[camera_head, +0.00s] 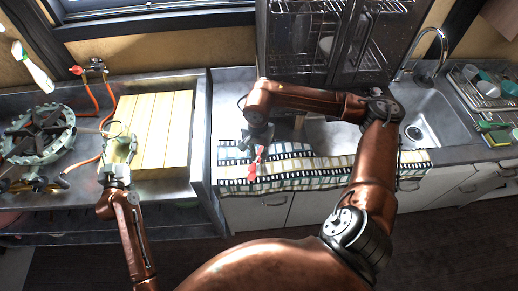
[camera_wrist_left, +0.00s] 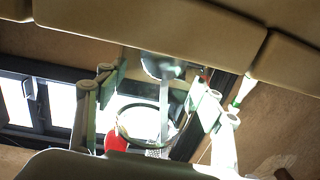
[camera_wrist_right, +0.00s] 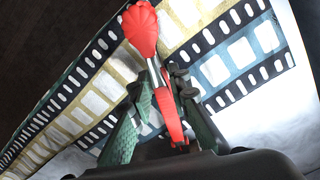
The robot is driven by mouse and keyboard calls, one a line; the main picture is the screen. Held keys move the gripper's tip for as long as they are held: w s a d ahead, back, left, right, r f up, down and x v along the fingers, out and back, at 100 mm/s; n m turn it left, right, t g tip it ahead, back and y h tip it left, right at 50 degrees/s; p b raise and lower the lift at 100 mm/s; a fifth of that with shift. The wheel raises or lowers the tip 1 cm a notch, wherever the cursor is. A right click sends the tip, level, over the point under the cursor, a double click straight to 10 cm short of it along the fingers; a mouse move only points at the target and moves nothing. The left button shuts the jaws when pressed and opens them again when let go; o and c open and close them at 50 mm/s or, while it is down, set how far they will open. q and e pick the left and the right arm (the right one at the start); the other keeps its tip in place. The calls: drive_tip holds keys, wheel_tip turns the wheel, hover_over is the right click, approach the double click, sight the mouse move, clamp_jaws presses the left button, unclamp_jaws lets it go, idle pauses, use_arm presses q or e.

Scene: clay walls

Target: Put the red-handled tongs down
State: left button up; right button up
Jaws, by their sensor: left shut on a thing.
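The red-handled tongs (camera_wrist_right: 172,115) have red ends and a metal middle. In the right wrist view they lie between the fingers of my right gripper (camera_wrist_right: 158,82), which look closed in on them. In the head view my right gripper (camera_head: 258,136) is above the counter, and the tongs (camera_head: 252,171) point down toward the striped towel (camera_head: 305,167). I cannot tell whether they touch it. My left gripper (camera_head: 119,152) is by the wooden board, shut on a ring-shaped metal thing (camera_wrist_left: 122,130), only partly seen.
The wooden board (camera_head: 177,130) lies on the left counter by a gas burner (camera_head: 35,135) and red hoses. A sink (camera_head: 428,125) and dishes (camera_head: 483,82) are at the right. The towel has bare room around the tongs.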

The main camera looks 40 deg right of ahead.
sight(258, 155)
clamp_jaws()
drive_tip(key=shift+r, duration=0.6)
wheel_tip(258, 155, up, 3)
drive_tip(key=shift+f, duration=0.2)
drive_tip(key=s+a, duration=1)
drive_tip(key=s, duration=0.4)
drive_tip(key=shift+s+a, duration=0.3)
drive_tip(key=shift+f, duration=0.1)
